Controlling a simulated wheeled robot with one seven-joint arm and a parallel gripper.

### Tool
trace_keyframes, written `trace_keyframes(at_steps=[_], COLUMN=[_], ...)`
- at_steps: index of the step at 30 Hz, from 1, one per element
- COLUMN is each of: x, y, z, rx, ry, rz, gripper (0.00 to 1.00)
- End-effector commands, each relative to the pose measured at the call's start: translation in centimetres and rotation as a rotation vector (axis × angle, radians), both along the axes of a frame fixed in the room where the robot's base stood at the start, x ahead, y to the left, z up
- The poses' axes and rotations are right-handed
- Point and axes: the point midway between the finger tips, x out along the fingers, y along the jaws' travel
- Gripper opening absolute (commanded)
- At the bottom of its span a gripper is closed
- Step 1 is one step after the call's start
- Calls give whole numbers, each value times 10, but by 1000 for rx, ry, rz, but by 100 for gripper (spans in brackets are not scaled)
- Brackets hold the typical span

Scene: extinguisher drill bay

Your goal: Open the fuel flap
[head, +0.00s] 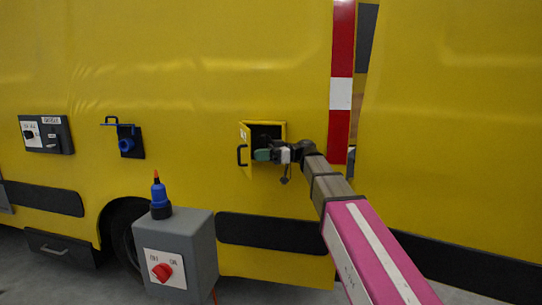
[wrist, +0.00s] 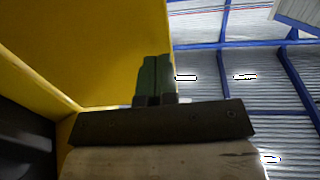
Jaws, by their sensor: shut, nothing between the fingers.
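The fuel flap (head: 245,144) is a small yellow door on the side of the yellow vehicle in the head view. It is hinged at the left of a dark square recess (head: 266,130) and stands swung outward, with a black handle (head: 241,155) on its outer face. My gripper (head: 262,155), with green fingers, is at the recess opening, just right of the flap. In the wrist view the green fingers (wrist: 153,78) are together and empty, in front of a yellow panel (wrist: 85,45). Whether they touch the flap cannot be told.
A grey box (head: 180,255) with a red knob and a blue bottle (head: 160,197) on top stands in front at lower left. A switch panel (head: 46,134) and a blue fitting (head: 126,143) are on the vehicle side. A red-white strip (head: 341,90) runs down right of the recess.

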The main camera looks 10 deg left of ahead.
Motion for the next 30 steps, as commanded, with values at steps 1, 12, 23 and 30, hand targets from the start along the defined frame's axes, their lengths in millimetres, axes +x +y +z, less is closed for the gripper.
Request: trace_keyframes(at_steps=[1,12,23,30], x=[-3,-5,-11,-25], y=[4,11,16,36], z=[0,0,0,-1], rx=[0,0,0,0], ry=[0,1,1,1], rz=[1,0,-39,-176], gripper=[0,0,0,0])
